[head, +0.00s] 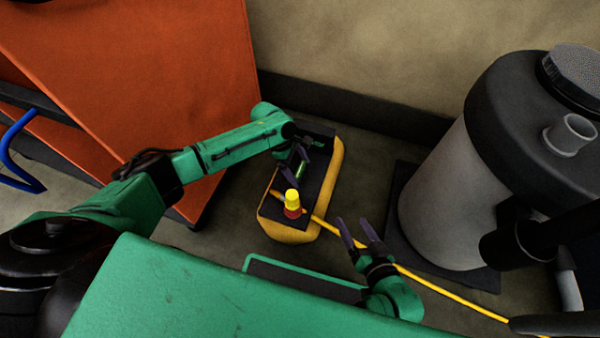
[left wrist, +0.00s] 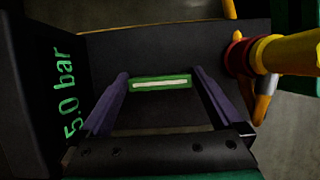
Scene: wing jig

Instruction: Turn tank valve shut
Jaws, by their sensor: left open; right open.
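The yellow tank unit (head: 290,234) with a dark top panel (head: 319,177) stands on the floor at the middle of the head view. A green bar with a pale stripe, seemingly the valve handle (left wrist: 160,83), lies crosswise between the fingertips of my left gripper (left wrist: 160,74) in the left wrist view. The left fingers are open on either side of it; I cannot tell if they touch it. In the head view my left gripper (head: 302,158) is over the panel and partly hides the bar (head: 301,170). My right gripper (head: 357,234) is open and empty, right of the unit.
A yellow and red hose fitting (head: 292,202) stands near the handle, also in the left wrist view (left wrist: 266,53). A yellow hose (head: 440,287) runs right along the floor. A "5.0 bar" display (left wrist: 68,92) is at left. A grey drum (head: 440,200) stands right, an orange cabinet (head: 150,70) left.

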